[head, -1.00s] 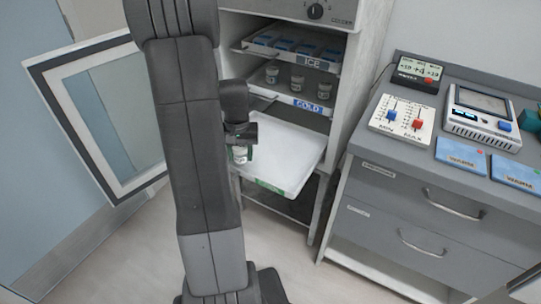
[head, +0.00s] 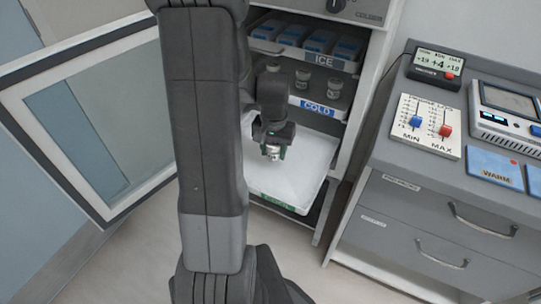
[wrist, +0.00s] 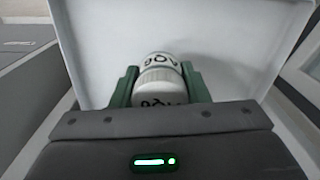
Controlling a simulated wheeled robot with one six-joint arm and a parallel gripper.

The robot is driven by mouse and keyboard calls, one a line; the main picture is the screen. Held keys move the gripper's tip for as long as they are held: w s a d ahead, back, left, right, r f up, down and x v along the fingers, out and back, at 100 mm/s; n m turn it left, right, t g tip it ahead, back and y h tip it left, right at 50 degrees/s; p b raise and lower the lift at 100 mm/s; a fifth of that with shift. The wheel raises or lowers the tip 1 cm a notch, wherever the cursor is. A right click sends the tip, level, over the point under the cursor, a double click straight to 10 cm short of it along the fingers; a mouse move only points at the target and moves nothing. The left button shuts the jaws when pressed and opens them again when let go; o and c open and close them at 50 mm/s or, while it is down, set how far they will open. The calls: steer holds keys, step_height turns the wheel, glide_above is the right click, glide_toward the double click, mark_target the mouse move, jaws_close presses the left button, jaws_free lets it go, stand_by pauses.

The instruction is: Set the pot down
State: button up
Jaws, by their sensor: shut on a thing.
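The pot (wrist: 160,82) is a small white jar with dark lettering. In the wrist view it sits between the two green fingers of my gripper (wrist: 158,88), which is shut on it. In the head view my gripper (head: 274,154) hangs over the white pull-out tray (head: 312,160) with a green front label. The pot is mostly hidden there by the gripper. The tray's white surface (wrist: 240,35) also shows behind the pot in the wrist view. I cannot tell whether the pot touches the tray.
Above the tray is the COLD shelf (head: 325,105) with small jars, and above it the ICE shelf (head: 345,62) with blue packs. The open glass door (head: 95,125) stands at left. A grey drawer cabinet (head: 420,215) stands at right. The visible tray surface looks empty.

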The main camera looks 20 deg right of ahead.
mark_target(273, 176)
step_height(273, 176, down, 8)
steer(key=shift+s+f+b, duration=0.1)
steer(key=shift+s+b, duration=0.05)
steer(key=shift+b, duration=0.3)
steer(key=shift+f, duration=0.1)
steer(key=shift+f, duration=0.15)
steer(key=o, duration=1)
steer(key=shift+c, duration=0.2)
step_height(273, 176, up, 12)
steer(key=shift+r+p, duration=0.25)
steer(key=shift+p, duration=0.6)
